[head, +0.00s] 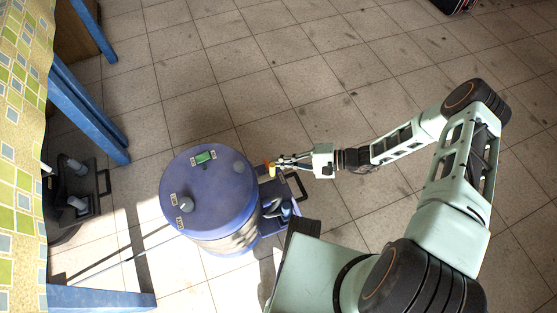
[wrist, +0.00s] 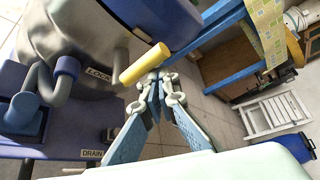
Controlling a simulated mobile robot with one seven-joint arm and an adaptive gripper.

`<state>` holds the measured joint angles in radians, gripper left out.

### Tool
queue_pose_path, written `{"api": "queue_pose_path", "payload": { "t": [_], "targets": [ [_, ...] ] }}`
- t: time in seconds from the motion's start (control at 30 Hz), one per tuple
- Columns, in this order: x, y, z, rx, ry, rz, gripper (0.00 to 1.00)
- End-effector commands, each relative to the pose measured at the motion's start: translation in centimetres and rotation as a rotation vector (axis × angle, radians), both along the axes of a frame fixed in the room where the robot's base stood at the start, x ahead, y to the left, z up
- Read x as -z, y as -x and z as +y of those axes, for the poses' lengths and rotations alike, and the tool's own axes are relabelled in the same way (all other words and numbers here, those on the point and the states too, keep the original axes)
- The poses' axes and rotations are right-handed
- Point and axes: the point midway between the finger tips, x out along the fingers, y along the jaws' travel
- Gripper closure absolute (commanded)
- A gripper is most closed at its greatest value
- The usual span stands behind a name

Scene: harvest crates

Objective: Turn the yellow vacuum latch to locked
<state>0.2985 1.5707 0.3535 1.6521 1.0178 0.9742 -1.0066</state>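The vacuum (head: 205,185) is a blue, round-lidded drum, left of centre in the head view. Its yellow latch handle (wrist: 145,63) is a short cylinder slanting up to the right in the wrist view, beside a LOCK label (wrist: 98,75). The latch also shows small at the drum's right side in the head view (head: 271,171). My gripper (wrist: 160,76) has its fingertips close together, just below the handle's right half. I see nothing between the fingers; whether they touch the handle cannot be told. The gripper (head: 281,160) reaches in from the right.
A DRAIN label (wrist: 92,153) marks the blue base below the latch. A grey bent hose (wrist: 50,82) lies left of it. A table with blue legs (head: 88,105) and a patterned cloth (head: 20,120) stands left of the vacuum. Tiled floor (head: 330,75) is clear behind the arm.

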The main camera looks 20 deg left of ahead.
Motion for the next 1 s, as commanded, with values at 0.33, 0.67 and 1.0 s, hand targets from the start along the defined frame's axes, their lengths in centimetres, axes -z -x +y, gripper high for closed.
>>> {"api": "queue_pose_path", "payload": {
  "t": [0.33, 0.67, 1.0],
  "targets": [
    [0.0, 0.8, 0.0, -0.012, -0.004, 0.009, 1.0],
    [-0.7, -0.1, -2.9, -0.007, -0.002, 0.007, 1.0],
    [-2.4, -2.0, -9.4, 0.0, 0.0, 0.001, 1.0]
  ]
}}
